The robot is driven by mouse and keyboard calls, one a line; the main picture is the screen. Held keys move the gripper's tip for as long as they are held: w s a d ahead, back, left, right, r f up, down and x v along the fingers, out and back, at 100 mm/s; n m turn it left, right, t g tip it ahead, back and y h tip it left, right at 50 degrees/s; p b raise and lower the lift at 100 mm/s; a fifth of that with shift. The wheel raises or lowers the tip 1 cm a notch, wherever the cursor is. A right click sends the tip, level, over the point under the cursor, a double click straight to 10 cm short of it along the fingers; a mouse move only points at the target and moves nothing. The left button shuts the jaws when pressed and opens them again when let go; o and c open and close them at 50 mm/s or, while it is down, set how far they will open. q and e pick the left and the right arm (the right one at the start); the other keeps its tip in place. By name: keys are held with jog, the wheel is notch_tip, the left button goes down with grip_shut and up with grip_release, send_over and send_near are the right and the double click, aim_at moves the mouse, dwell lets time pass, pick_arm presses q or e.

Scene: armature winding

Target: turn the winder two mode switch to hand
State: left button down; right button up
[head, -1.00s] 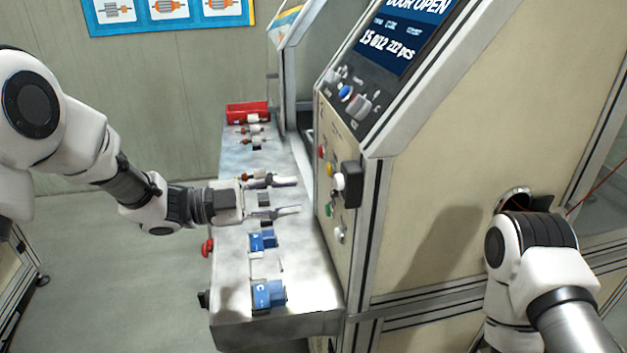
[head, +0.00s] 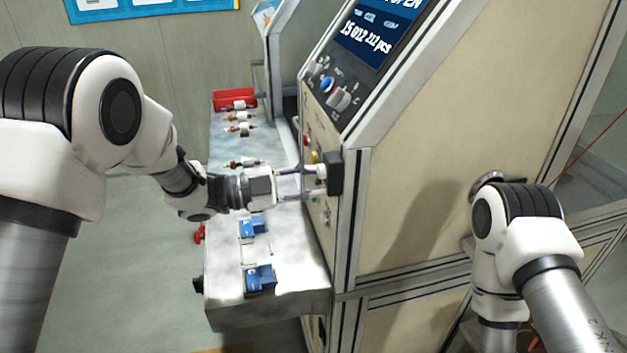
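The winder cabinet's side panel (head: 308,120) faces the bench and carries several small controls. A white knob (head: 317,171) stands out there beside a black block (head: 335,173). A silver knob (head: 326,212) sits lower, and a grey selector knob (head: 340,98) is on the sloped console. The labels are too small to read, so I cannot tell which is the mode switch. My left gripper (head: 300,184) is open, fingers pointing right at the panel, close to the white knob. I cannot tell whether they touch it. My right gripper is not in view.
A metal bench (head: 225,290) runs below my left gripper, with blue fixtures (head: 260,278), several armatures (head: 242,163) and a red tray (head: 234,100). The sloped console has a blue button (head: 327,84) and a screen (head: 376,30). Open floor lies left of the bench.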

pick_arm(q)
jog(key=shift+n, duration=0.5)
jog(key=n+p, duration=0.2)
jog(key=n, duration=0.1)
jog(key=shift+w+n, duration=0.1)
jog(key=shift+n, duration=0.3)
jog(key=n+p, duration=0.2)
jog(key=n, duration=0.2)
jog(key=shift+w+a, duration=0.1)
jog(key=shift+w, duration=0.05)
jog(key=n+p, duration=0.3)
jog(key=n, duration=0.2)
jog(key=shift+w, duration=0.1)
jog(key=shift+w+f+n+p, duration=0.15)
jog(key=shift+n+p, duration=0.7)
jog(key=shift+n, duration=1.15)
jog(key=shift+a, duration=0.1)
jog(key=c, duration=1.2)
grip_release()
